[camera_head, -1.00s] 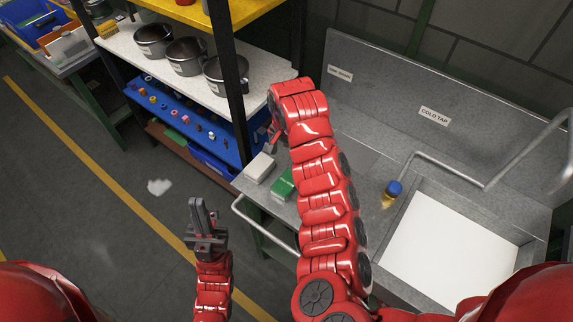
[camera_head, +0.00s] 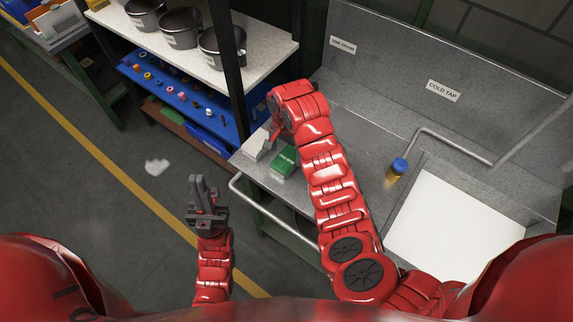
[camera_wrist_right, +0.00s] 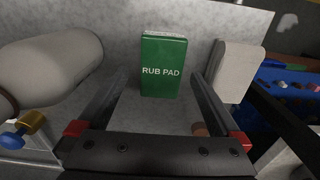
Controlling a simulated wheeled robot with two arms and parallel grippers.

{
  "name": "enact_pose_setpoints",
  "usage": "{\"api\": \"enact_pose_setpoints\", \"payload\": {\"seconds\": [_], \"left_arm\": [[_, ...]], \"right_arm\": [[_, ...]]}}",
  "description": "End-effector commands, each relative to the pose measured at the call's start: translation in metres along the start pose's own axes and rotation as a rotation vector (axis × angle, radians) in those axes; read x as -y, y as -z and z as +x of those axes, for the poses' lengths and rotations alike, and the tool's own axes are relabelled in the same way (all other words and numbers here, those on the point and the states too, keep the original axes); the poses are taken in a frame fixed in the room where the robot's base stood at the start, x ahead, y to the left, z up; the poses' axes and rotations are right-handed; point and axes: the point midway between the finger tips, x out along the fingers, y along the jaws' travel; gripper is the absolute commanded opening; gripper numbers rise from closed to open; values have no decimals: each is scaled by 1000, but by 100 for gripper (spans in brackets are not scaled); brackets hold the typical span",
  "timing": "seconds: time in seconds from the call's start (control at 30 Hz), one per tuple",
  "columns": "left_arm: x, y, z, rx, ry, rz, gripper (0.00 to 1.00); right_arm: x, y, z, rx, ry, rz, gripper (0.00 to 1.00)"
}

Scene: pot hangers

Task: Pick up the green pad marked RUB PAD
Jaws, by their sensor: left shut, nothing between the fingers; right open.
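The green pad (camera_head: 285,162) marked RUB PAD stands on the grey metal counter beside a white block (camera_head: 256,146). In the right wrist view the pad (camera_wrist_right: 163,66) is upright, its label facing the camera. My right gripper (camera_wrist_right: 158,84) is open, its two fingers to either side of the pad in that picture. Nothing is between them, and I cannot tell whether the tips reach the pad. In the head view the right arm hides most of that gripper. My left gripper (camera_head: 196,178) is shut and empty, over the floor left of the counter.
The white block (camera_wrist_right: 238,70) is close by the right finger. A pale rounded object (camera_wrist_right: 50,70) is on the left. A metal rail (camera_head: 265,212) runs along the counter's front. Shelves with pots (camera_head: 180,28) are behind.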

Motion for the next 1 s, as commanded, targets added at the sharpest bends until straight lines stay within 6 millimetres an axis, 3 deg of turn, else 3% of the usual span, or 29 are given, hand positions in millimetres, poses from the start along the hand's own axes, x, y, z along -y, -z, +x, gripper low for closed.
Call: {"api": "enact_pose_setpoints", "payload": {"seconds": [0.27,0.33,0.5,0.8,0.87,1.0], "left_arm": [[-1,-3,-17,0,0,0,0],[0,-1,-5,0,0,0,0],[0,1,6,0,0,0,0],[0,1,7,0,0,0,0],[0,1,7,0,0,0,0],[0,1,7,0,0,0,0]], "right_arm": [[1,3,21,1,2,3,100],[1,3,21,4,-4,2,100],[0,4,43,5,-7,2,100],[2,5,54,-1,0,0,100],[2,5,54,-1,0,0,93],[2,5,54,-1,0,0,68]]}}
